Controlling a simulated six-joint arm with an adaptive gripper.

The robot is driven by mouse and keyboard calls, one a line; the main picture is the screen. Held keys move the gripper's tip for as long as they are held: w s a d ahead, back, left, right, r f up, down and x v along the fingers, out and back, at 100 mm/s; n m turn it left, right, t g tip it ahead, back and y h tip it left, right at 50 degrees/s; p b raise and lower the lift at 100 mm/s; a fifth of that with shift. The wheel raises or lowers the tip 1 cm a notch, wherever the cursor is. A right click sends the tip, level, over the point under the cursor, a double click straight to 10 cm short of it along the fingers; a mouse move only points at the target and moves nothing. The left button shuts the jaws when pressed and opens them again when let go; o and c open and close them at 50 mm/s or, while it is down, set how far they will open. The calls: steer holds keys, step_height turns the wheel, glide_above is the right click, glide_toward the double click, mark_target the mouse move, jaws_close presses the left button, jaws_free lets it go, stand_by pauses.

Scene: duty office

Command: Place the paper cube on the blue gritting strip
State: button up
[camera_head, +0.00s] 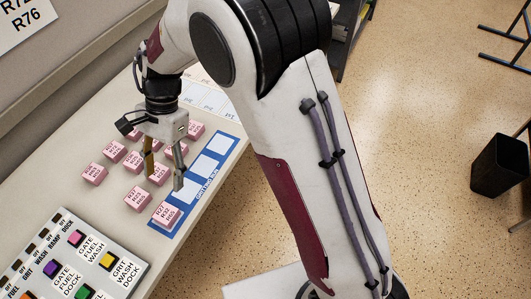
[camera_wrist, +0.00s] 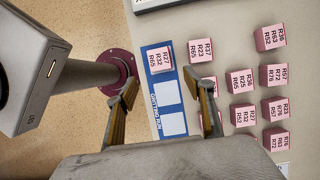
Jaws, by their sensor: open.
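Several pink paper cubes with printed codes stand in loose rows on the table. One cube (camera_head: 165,214) sits on the near end square of the blue gritting strip (camera_head: 181,222); in the wrist view this cube (camera_wrist: 160,60) reads R27, R32, R65. The strip's other white squares (camera_wrist: 166,93) look bare where visible. My gripper (camera_head: 163,177) is open and points down above the cubes, beside the strip. In the wrist view its fingers (camera_wrist: 163,83) spread over the strip with nothing held. A cube (camera_wrist: 209,82) is partly hidden by the right finger.
A panel with coloured buttons (camera_head: 75,262) stands at the table's near left. A pale strip with outlined squares (camera_head: 205,96) lies beyond the blue one. A partition (camera_head: 75,75) runs along the left. Floor and a black bin (camera_head: 499,165) lie off the table to the right.

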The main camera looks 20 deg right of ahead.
steer(key=w+a+r+m+t+y, duration=0.1)
steer(key=w+r+m+t+y, duration=0.1)
steer(key=w+r+m+t, duration=0.35)
steer(key=w+a+r+m+t+y, duration=0.1)
steer(key=w+r+m+t+y, duration=0.2)
steer(key=w+r+m, duration=0.5)
steer(key=d+r+m+t+h, duration=0.5)
steer(key=d+r+m+t, duration=0.3)
steer(key=d+r+m, duration=0.95)
steer(key=s+d+f+m+g+h, duration=0.1)
steer(key=s+d+f+m+h, duration=0.15)
steer(key=s+d+m, duration=0.4)
steer(key=s+d+f+m+g+h, duration=0.1)
steer(key=s+d+f+m+h, duration=0.2)
steer(key=d+m, duration=0.6)
steer(key=s+a+f+m+g, duration=0.1)
steer(key=s+f+m+g, duration=0.1)
steer(key=s+m, duration=0.3)
steer(key=s+a+f+m+g+y, duration=0.1)
steer(key=s+f+m, duration=0.3)
steer(key=s, duration=0.5)
steer(key=s+a+f+m+g+y, duration=0.1)
steer(key=s+a+f+m+g, duration=0.1)
steer(key=s+m, duration=0.5)
steer(key=shift+a+f+g, duration=0.35)
steer(key=shift+a+f, duration=0.1)
steer(key=shift+f, duration=0.25)
